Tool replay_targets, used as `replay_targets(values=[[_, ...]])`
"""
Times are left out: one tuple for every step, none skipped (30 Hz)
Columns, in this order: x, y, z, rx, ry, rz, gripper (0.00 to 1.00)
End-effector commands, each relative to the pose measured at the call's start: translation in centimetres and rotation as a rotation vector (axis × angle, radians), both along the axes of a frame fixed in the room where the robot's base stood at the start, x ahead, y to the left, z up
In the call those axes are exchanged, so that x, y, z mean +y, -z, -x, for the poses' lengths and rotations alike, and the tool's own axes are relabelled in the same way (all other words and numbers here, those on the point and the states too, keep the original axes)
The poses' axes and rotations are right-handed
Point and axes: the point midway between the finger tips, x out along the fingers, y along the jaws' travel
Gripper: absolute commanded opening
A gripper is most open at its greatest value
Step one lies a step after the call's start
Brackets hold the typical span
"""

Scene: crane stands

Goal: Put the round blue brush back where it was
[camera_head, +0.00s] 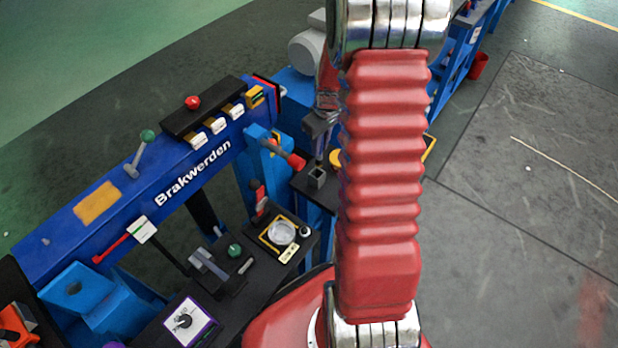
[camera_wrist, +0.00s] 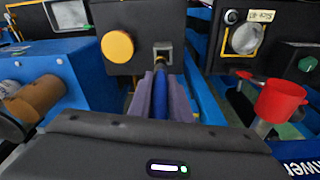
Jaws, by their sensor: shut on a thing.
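In the wrist view my gripper (camera_wrist: 161,80) is shut on the round blue brush (camera_wrist: 160,97), its two grey-purple fingers on either side of the blue shaft. The brush points away from me, and its narrow brownish far end lies in line with a square metal holder (camera_wrist: 163,46) on a black panel. I cannot tell whether the tip is inside the holder or just short of it. In the head view the square holder (camera_head: 317,178) stands on a black top, just below my gripper (camera_head: 321,138). The brush is not clear there, and my red arm covers part of the area.
A yellow round knob (camera_wrist: 117,46) sits left of the holder. A red cup-shaped part (camera_wrist: 279,101) and a blue frame are to the right. In the head view the blue Brakwerden beam (camera_head: 150,185) and a black bench with a round gauge (camera_head: 281,233) lie to the left.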

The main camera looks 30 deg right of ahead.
Motion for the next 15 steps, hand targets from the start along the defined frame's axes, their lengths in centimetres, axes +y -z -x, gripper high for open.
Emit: replay_targets(values=[[0.2, 0.0, -0.1, 0.001, -0.007, 0.0, 0.0], [0.3, 0.0, -0.2, 0.001, -0.011, 0.0, 0.0], [0.5, 0.0, -0.3, 0.001, -0.015, 0.001, 0.0], [0.6, 0.0, -0.4, 0.001, -0.018, 0.0, 0.0], [0.7, 0.0, -0.4, 0.001, -0.02, 0.001, 0.0], [0.8, 0.0, -0.5, 0.0, -0.023, 0.001, 0.0], [0.9, 0.0, -0.6, 0.0, -0.025, 0.001, 0.0], [1.0, 0.0, -0.6, 0.0, -0.026, 0.0, 0.0], [1.0, 0.0, -0.6, 0.0, -0.028, 0.0, 0.0], [1.1, 0.1, -0.7, 0.001, -0.029, 0.001, 0.0], [1.1, 0.2, -0.7, 0.001, -0.03, 0.0, 0.0], [1.2, 0.5, -0.7, 0.001, -0.03, 0.0, 0.0], [1.2, 0.7, -0.7, 0.002, -0.031, -0.001, 0.0], [1.2, 1.1, -0.7, 0.002, -0.031, -0.001, 0.0], [1.2, 1.6, -0.7, 0.002, -0.031, -0.001, 0.0]])
